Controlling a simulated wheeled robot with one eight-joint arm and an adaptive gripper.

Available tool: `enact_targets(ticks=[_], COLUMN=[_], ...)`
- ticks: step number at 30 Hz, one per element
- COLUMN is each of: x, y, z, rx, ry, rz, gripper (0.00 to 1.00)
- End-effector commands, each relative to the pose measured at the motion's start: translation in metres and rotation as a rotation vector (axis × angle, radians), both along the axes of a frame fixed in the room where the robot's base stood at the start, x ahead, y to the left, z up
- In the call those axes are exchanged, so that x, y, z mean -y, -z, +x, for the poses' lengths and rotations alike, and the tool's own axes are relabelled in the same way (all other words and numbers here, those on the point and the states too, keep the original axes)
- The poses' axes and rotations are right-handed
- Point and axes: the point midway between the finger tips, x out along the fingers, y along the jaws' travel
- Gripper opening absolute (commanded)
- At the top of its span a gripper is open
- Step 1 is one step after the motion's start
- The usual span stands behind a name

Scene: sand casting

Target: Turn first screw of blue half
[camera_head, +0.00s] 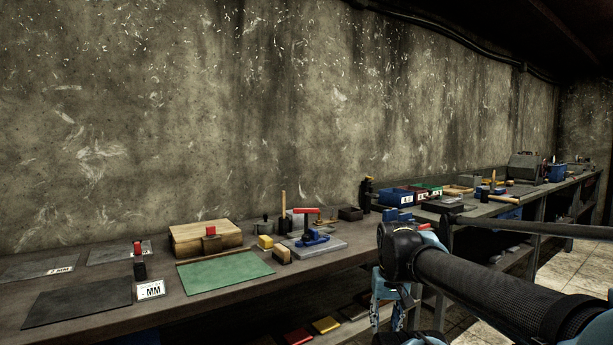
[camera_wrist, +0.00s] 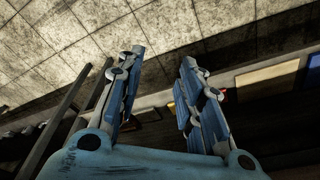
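A blue part (camera_head: 313,239) lies on a grey plate (camera_head: 330,248) on the bench, in the middle of the head view. A red T-shaped handle (camera_head: 305,211) on a dark stem stands up at it. Single screws are too small to make out, and I cannot tell for sure that this is the blue half. My gripper (camera_head: 391,318) hangs in front of the bench, right of the blue part and apart from it. In the wrist view my gripper (camera_wrist: 163,57) has its two fingers spread with nothing between them. The blue part does not show there.
A wooden box (camera_head: 205,240), a green sheet (camera_head: 226,270) and small yellow blocks (camera_head: 266,242) lie left of the blue part. Blue, red and green bins (camera_head: 397,196) stand farther right. A lower shelf (camera_head: 270,338) holds coloured blocks. Tiled floor (camera_wrist: 60,40) shows beneath my gripper.

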Motion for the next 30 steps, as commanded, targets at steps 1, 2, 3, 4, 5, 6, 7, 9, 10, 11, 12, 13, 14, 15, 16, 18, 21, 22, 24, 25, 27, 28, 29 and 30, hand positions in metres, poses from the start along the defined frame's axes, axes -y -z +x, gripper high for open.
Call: enact_targets(ticks=[1, 2, 3, 4, 5, 6, 7, 9, 10, 11, 12, 13, 14, 15, 16, 18, 21, 22, 24, 25, 27, 28, 29, 30], x=[-0.003, -0.005, -0.008, -0.011, -0.014, -0.018, -0.021, -0.029, -0.032, -0.036, -0.041, -0.046, -0.050, -0.056, -0.060, -0.072, -0.089, -0.095, -0.109, -0.115, -0.130, -0.136, -0.143, -0.152], y=[-0.017, -0.027, -0.041, -0.053, -0.064, -0.079, -0.090, -0.114, -0.124, -0.134, -0.147, -0.157, -0.167, -0.179, -0.188, -0.208, -0.236, -0.243, -0.261, -0.268, -0.284, -0.291, -0.297, -0.304], z=[0.011, 0.018, 0.027, 0.034, 0.041, 0.051, 0.059, 0.077, 0.085, 0.092, 0.102, 0.111, 0.119, 0.129, 0.136, 0.155, 0.180, 0.188, 0.205, 0.213, 0.230, 0.237, 0.244, 0.253], rx=[-0.005, -0.009, -0.015, -0.020, -0.025, -0.031, -0.036, -0.048, -0.053, -0.058, -0.064, -0.068, -0.073, -0.080, -0.085, -0.096, -0.109, -0.113, -0.123, -0.125, -0.133, -0.135, -0.139, -0.142], ry=[0.038, 0.066, 0.107, 0.140, 0.176, 0.223, 0.258, 0.339, 0.375, 0.409, 0.456, 0.493, 0.528, 0.575, 0.610, 0.694, 0.813, 0.849, 0.931, 0.969, 1.051, 1.088, 1.122, 1.169], rz=[0.010, 0.016, 0.025, 0.033, 0.040, 0.049, 0.056, 0.070, 0.075, 0.081, 0.088, 0.094, 0.098, 0.104, 0.108, 0.116, 0.126, 0.128, 0.133, 0.135, 0.138, 0.139, 0.140, 0.141], gripper=[0.34, 0.34, 0.34, 0.34, 0.34, 0.34, 0.34, 0.34, 0.34, 0.34, 0.34, 0.34, 0.34, 0.34, 0.34, 0.34, 0.34, 0.34, 0.34, 0.34, 0.34, 0.34, 0.34, 0.34])
